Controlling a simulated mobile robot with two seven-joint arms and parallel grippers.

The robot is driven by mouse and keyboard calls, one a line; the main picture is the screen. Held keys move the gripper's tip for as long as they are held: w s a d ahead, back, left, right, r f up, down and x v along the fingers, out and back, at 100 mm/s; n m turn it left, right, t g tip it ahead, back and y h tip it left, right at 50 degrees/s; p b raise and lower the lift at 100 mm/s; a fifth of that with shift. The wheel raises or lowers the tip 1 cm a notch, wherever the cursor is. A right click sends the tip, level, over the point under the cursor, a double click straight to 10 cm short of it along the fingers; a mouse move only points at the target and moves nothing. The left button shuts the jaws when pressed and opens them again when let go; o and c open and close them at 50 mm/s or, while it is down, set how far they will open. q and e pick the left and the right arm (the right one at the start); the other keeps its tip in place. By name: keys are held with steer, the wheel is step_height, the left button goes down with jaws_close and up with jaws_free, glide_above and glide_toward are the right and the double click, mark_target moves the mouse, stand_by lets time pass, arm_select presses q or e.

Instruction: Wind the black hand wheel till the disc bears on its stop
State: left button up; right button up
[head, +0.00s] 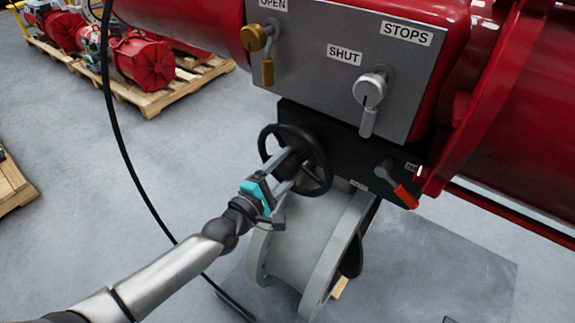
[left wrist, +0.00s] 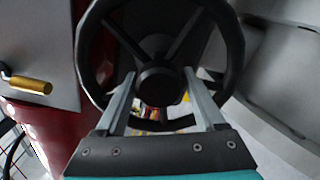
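The black hand wheel (head: 324,165) is mounted on the black box below the grey panel. It fills the upper middle of the left wrist view, with its hub (left wrist: 158,86) in the centre. My left gripper (head: 290,165) is at the wheel, its two fingers (left wrist: 161,74) spread apart on either side of the hub. Nothing is visibly clamped, and I cannot tell whether the fingers touch the wheel. My right gripper is not in view.
The grey panel (head: 330,60) carries a brass stop (head: 255,38) and a silver stop (head: 369,90). An orange-handled lever (head: 404,195) sits right of the wheel. A black cable (head: 125,150) hangs left of it. Pallets with red actuators (head: 142,62) stand back left; the floor between is clear.

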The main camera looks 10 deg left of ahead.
arm_select(q)
steer(key=shift+o, duration=1.2)
steer(key=v, duration=1.5)
steer(key=shift+b, duration=0.3)
steer(key=shift+s+f, duration=0.1)
